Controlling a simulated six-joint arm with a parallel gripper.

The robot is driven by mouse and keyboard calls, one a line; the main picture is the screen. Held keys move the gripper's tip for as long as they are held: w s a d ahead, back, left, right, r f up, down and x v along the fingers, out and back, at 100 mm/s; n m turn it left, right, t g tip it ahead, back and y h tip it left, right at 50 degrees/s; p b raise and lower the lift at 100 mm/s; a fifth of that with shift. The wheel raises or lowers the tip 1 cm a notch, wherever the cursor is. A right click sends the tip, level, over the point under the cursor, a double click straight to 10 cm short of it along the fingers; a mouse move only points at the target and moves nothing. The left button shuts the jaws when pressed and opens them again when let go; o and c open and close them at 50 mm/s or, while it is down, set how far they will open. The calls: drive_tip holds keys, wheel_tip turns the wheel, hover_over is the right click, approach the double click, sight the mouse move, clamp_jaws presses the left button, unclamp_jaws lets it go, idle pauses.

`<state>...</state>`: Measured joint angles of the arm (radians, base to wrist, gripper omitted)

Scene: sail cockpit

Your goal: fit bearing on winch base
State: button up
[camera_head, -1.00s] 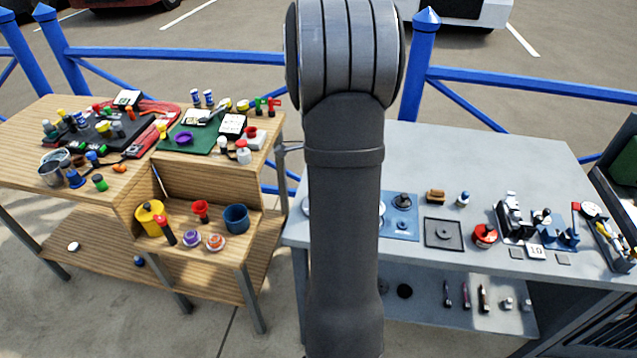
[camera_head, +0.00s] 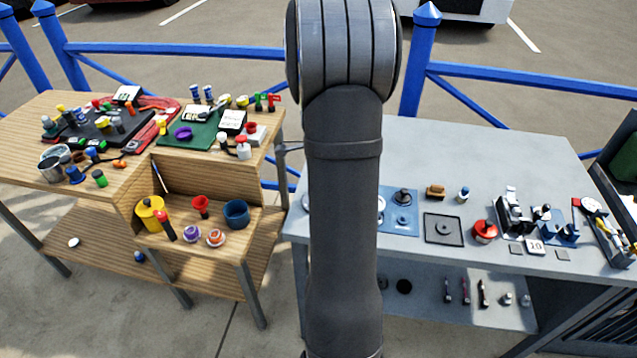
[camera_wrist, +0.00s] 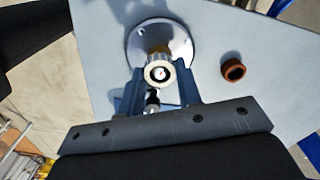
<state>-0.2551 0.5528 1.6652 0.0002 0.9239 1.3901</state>
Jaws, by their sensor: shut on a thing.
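In the wrist view, my gripper (camera_wrist: 160,82) is shut on the bearing (camera_wrist: 159,74), a small pale ring with a dark centre. The winch base (camera_wrist: 176,30) is a round, pale metal flange with bolt holes, lying on the grey table. A brownish-gold post (camera_wrist: 158,54) rises from its middle. The bearing appears right at this post and overlaps it in the picture; I cannot tell whether it is around the post or above it. In the head view, my arm hides the gripper, the bearing and most of the winch base.
A brown ring (camera_wrist: 233,70) lies on the table right of the winch base in the wrist view. In the head view, a blue plate (camera_head: 401,222), a dark square tray (camera_head: 443,240) and a red round part (camera_head: 484,231) stand right of my arm. The table's back (camera_head: 480,150) is clear.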

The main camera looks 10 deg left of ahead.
drive_tip(key=shift+f, duration=0.35)
drive_tip(key=o, duration=1.1)
drive_tip(key=shift+c, duration=0.2)
drive_tip(key=shift+o, duration=0.4)
drive_tip(key=o, duration=0.3)
drive_tip(key=shift+r, duration=0.1)
drive_tip(key=shift+r, duration=3.1)
